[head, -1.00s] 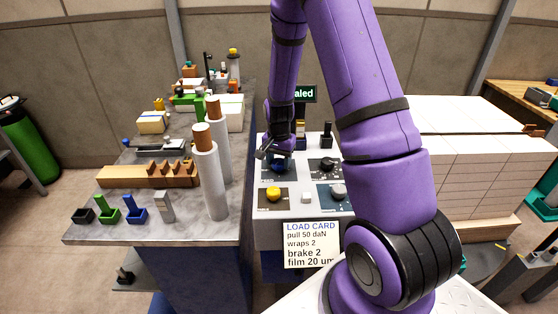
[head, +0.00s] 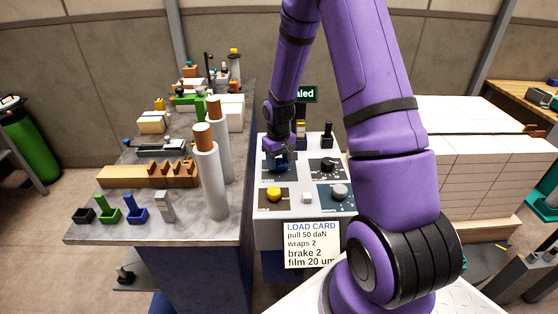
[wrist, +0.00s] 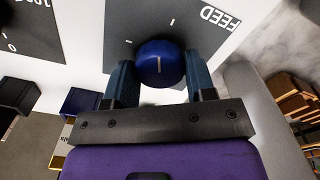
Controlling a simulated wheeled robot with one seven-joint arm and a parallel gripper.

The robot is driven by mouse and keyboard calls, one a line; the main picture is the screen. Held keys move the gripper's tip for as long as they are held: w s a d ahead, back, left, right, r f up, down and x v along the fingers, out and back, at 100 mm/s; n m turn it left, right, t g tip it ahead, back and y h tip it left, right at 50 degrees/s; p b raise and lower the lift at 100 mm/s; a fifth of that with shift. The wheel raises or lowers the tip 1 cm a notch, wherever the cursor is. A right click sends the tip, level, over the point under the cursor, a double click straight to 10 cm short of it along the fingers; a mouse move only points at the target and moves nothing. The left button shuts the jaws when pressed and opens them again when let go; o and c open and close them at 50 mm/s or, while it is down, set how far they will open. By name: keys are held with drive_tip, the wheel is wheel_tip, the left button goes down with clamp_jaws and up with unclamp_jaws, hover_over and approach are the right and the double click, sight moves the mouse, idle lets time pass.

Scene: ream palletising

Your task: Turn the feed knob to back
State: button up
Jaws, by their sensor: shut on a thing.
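The feed knob (wrist: 161,64) is round and blue with a pale pointer line, on a dark plate lettered FEED (wrist: 220,16) in the wrist view. My gripper (wrist: 161,75) has its two fingers on either side of the knob and is shut on it. The pointer line runs roughly up and down in the wrist view, and a pale tick mark is on the plate above it. In the head view the knob (head: 279,167) is at the upper left of the control panel (head: 307,212), partly hidden by my gripper. The plate's position lettering is not readable there.
A black knob (head: 327,166), a yellow knob (head: 274,194) and a grey knob (head: 339,191) share the panel. A load card (head: 311,245) hangs at its front. Tall rolls (head: 209,180) stand close on the left bench. A pallet stack (head: 487,165) stands right.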

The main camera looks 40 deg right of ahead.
drive_tip(key=n, duration=0.4)
drive_tip(key=shift+n, duration=0.3)
drive_tip(key=n, duration=0.3)
drive_tip(key=shift+n, duration=0.4)
drive_tip(key=n, duration=1.5)
drive_tip(key=shift+s, duration=0.1)
drive_tip(key=n, duration=0.4)
drive_tip(key=shift+n, duration=2.1)
drive_tip(key=o, duration=0.9)
